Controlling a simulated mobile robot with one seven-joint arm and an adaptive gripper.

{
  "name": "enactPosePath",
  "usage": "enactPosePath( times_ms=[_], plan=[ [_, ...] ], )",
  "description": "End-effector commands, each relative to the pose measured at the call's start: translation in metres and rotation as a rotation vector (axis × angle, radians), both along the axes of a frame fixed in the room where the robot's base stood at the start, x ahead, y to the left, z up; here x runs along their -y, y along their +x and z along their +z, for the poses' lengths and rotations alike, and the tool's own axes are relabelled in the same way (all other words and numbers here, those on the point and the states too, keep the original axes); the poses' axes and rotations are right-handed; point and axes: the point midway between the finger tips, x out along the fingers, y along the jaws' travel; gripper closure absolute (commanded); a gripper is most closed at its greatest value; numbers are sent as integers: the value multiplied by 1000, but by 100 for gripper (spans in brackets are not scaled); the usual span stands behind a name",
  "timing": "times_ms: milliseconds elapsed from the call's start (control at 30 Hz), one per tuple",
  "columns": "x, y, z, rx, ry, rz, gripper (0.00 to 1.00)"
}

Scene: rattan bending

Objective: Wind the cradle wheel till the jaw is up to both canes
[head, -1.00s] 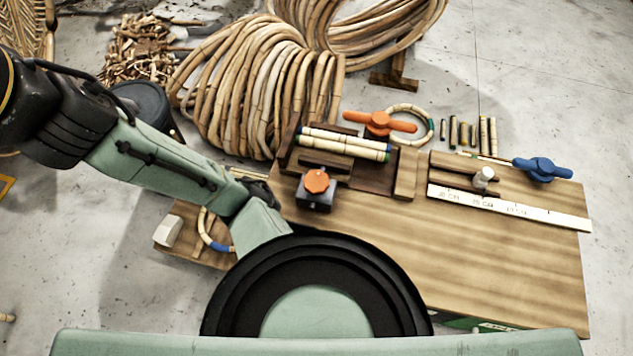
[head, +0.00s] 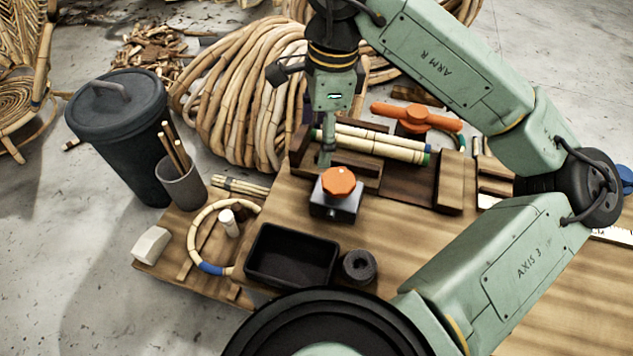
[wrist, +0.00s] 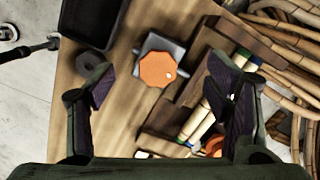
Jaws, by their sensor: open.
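Two pale canes with blue and green ends, the rear (head: 385,135) and the front (head: 390,151), lie side by side in a dark wooden cradle (head: 425,186). A wooden jaw block (head: 352,166) stands along their near side; I cannot tell whether it touches the front cane. The orange eight-sided wheel (head: 338,181) sits on a grey block in front of the cradle. My gripper (head: 326,160) points down just above and behind the wheel. In the wrist view the gripper (wrist: 160,70) is open and empty, the wheel (wrist: 157,70) showing between its spread fingers, below them.
An orange wing handle (head: 415,116) stands behind the cradle. A black tray (head: 291,255) and a dark ring (head: 359,266) lie on the near left of the bench. A cane hoop (head: 206,268), a cup of sticks (head: 181,184) and a lidded bin (head: 125,130) are further left.

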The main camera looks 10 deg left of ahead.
Motion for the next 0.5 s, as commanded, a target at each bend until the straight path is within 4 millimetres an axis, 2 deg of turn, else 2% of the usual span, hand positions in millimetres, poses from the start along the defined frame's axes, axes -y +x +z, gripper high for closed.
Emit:
enactPosePath(
  times_ms=[33, 133, 267, 500],
  plan=[
    [17, 4, -6, 6, -44, -30, 28],
    [36, 7, -10, 9, -94, -57, 28],
    [39, 7, -20, 9, -103, -61, 28],
    [37, 6, -65, 7, -98, -58, 28]
  ],
)
